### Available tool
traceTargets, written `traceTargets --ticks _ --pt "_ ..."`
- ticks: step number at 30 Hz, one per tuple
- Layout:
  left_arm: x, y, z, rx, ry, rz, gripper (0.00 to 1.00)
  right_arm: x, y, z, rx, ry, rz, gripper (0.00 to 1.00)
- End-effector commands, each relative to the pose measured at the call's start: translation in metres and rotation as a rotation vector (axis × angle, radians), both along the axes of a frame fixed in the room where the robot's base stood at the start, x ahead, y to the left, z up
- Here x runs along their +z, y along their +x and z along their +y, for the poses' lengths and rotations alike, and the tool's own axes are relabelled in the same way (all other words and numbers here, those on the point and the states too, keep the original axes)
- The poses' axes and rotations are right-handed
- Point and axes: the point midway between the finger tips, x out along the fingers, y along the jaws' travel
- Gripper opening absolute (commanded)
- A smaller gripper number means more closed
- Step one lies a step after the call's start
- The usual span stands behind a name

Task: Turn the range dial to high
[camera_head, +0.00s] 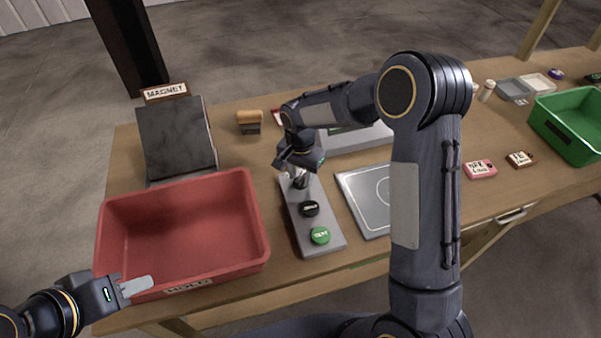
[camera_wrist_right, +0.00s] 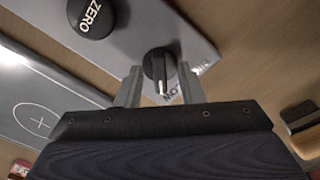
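The range dial (camera_wrist_right: 160,65) is a black knob with a white pointer line on a grey control panel (camera_wrist_right: 125,55). In the right wrist view the pointer faces down toward my gripper's palm, near partly hidden lettering that may read "LOW". My right gripper (camera_wrist_right: 159,76) is open, with one finger on each side of the dial and small gaps showing. In the head view my right gripper (camera_head: 300,172) is over the far end of the panel (camera_head: 326,219) and partly covers the dial. My left gripper (camera_head: 136,286) is by the red bin's front left corner; its opening is unclear.
A black ZERO button (camera_head: 310,208) and a green TEST button (camera_head: 319,235) are on the panel. The red bin (camera_head: 256,213) stands left of it and a grey plate with a circle (camera_head: 354,203) right. A "MAGNET" stand (camera_head: 175,140) is behind the bin.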

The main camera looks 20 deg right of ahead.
Motion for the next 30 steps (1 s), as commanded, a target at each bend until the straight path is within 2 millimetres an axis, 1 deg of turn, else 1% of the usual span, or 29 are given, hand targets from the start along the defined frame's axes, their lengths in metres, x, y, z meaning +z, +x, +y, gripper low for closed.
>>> traceTargets --ticks 1,2,9,20,26,30 --pt "0.000 0.000 0.000 0.000 0.000 0.000 0.36 0.000 0.000 0.000 0.000 0.000 0.000 0.35" --pt "0.000 0.000 0.000 0.000 0.000 0.000 0.36 0.000 0.000 0.000 0.000 0.000 0.000 0.32" --pt "0.000 0.000 0.000 0.000 0.000 0.000 0.36 0.000 0.000 0.000 0.000 0.000 0.000 0.01" --pt "-0.002 0.000 0.000 0.000 0.000 0.000 0.36 0.000 0.000 0.000 0.030 0.000 0.000 0.00" --pt "-0.008 0.000 0.000 0.000 0.000 0.000 0.36 -0.001 0.000 0.000 0.126 0.001 -0.001 0.00" --pt "-0.014 0.000 0.000 0.000 0.000 0.000 0.36 -0.001 0.000 0.000 0.234 0.001 -0.001 0.00"
